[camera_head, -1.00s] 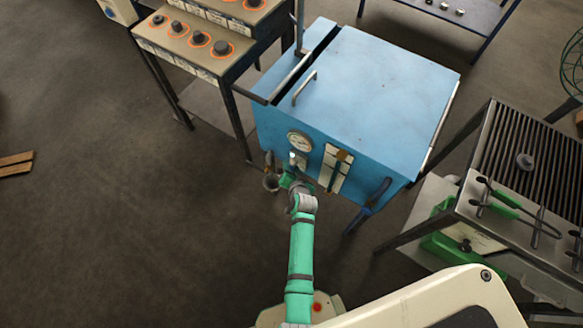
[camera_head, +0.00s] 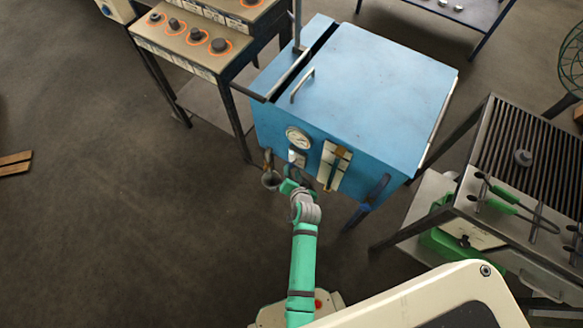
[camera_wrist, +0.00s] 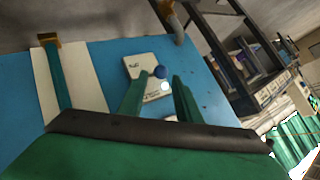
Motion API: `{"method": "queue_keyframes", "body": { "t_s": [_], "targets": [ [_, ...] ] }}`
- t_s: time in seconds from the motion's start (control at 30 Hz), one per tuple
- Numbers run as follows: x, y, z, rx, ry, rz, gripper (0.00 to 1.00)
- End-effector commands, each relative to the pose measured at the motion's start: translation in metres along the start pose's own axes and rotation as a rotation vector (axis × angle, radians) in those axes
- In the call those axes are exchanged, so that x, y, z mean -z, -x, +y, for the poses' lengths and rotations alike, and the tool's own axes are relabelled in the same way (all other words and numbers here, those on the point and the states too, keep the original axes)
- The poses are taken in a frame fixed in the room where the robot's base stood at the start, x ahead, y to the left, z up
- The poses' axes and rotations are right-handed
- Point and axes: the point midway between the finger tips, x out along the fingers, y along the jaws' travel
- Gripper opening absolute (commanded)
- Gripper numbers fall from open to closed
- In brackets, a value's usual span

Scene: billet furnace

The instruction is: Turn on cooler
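The blue box-shaped unit (camera_head: 370,80), which appears to be the cooler, stands ahead with a round gauge (camera_head: 298,137) on its front. A small white control plate (camera_head: 296,158) is below the gauge. In the wrist view the plate shows a dark blue knob (camera_wrist: 160,72) and a small white round spot beside it. My gripper (camera_wrist: 157,90) is open, its two green fingers pointing at the plate, with the knob between their tips in the picture. I cannot tell whether they touch it. In the head view my gripper (camera_head: 293,187) is just below the plate, its fingertips hard to see.
A white panel with a strip (camera_head: 333,167) is right of the plate. A pipe with a cup-like end (camera_head: 270,179) hangs to the left. A control bench with dark knobs (camera_head: 205,40) stands at the left, a grill table (camera_head: 520,170) at the right.

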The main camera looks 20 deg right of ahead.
Motion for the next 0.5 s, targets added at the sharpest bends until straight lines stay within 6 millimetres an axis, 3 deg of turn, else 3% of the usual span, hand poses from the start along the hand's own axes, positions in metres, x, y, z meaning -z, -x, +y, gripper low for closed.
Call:
{"method": "queue_keyframes", "body": {
  "t_s": [0.2,0.5],
  "targets": [
    [0.0,0.036,0.001,-0.001,-0.001,0.001,0.31],
    [0.001,0.052,0.002,-0.002,-0.002,0.002,0.31]
  ]
}}
